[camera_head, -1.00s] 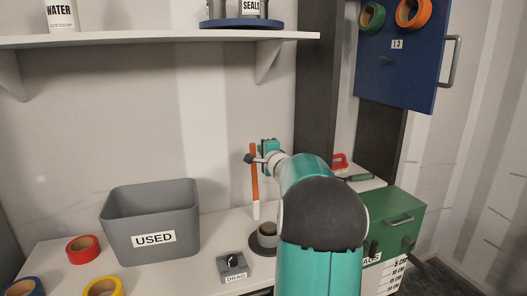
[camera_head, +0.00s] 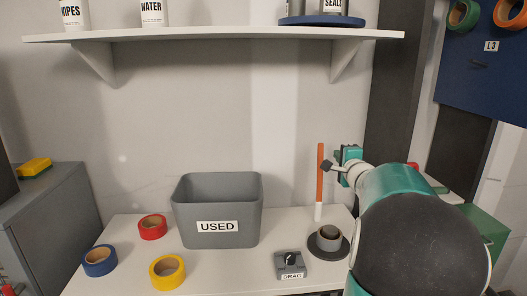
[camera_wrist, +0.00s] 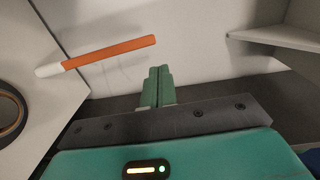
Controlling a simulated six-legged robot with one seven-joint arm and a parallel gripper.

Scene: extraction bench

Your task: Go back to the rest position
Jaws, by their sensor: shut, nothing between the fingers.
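My gripper is shut and empty in the wrist view, its two green fingers (camera_wrist: 159,72) pressed together. In the head view my arm reaches in from the lower right, and its teal end (camera_head: 347,154) is above the right part of the bench. An orange and white stick (camera_head: 320,175) stands upright just left of the arm's end. The same stick (camera_wrist: 108,53) lies across the upper left of the wrist view, apart from the fingers.
On the bench (camera_head: 120,232) stand a grey USED bin (camera_head: 190,215), red (camera_head: 152,227), blue (camera_head: 98,260) and yellow (camera_head: 167,272) tape rolls, a DRAG knob box (camera_head: 290,265) and a grey round holder (camera_head: 328,240). A white shelf (camera_head: 210,36) hangs above. A blue panel (camera_head: 480,80) is at right.

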